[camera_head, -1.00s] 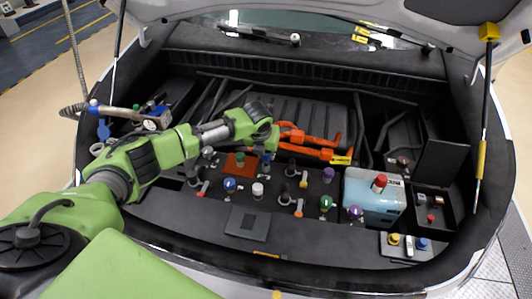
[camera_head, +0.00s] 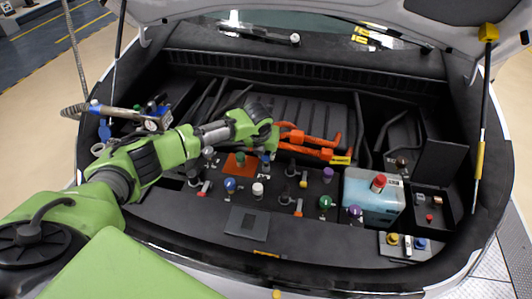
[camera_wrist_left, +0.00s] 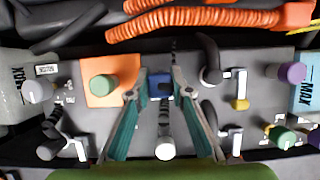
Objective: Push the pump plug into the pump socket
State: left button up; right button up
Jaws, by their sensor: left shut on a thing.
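My left gripper (camera_head: 266,156) reaches in from the left over the black panel (camera_head: 292,230) in the car's bay. In the left wrist view its two teal-sided fingers (camera_wrist_left: 160,80) are shut on a small blue plug (camera_wrist_left: 160,90). The plug is at the panel, just right of an orange plate (camera_wrist_left: 97,66). I take it for the pump plug, though no label shows. The socket cannot be made out under the plug and fingers, so I cannot tell how deep the plug sits. My right gripper is not in view.
A green cap (camera_wrist_left: 103,85) stands on the orange plate close to the left finger. A white-capped post (camera_wrist_left: 165,151) stands between the fingers' bases. Orange hoses (camera_head: 312,145) run behind. A light blue tank (camera_head: 370,198) with a red cap stands to the right.

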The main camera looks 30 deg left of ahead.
aim_at(266, 160)
pick_arm(q)
jog(key=shift+f+b, duration=0.75)
jog(key=shift+f, duration=0.45)
jog(key=shift+s+f, duration=0.15)
jog(key=shift+f, duration=0.1)
jog(key=o, duration=1)
jog(key=v, duration=1.1)
jog(key=shift+r, duration=0.45)
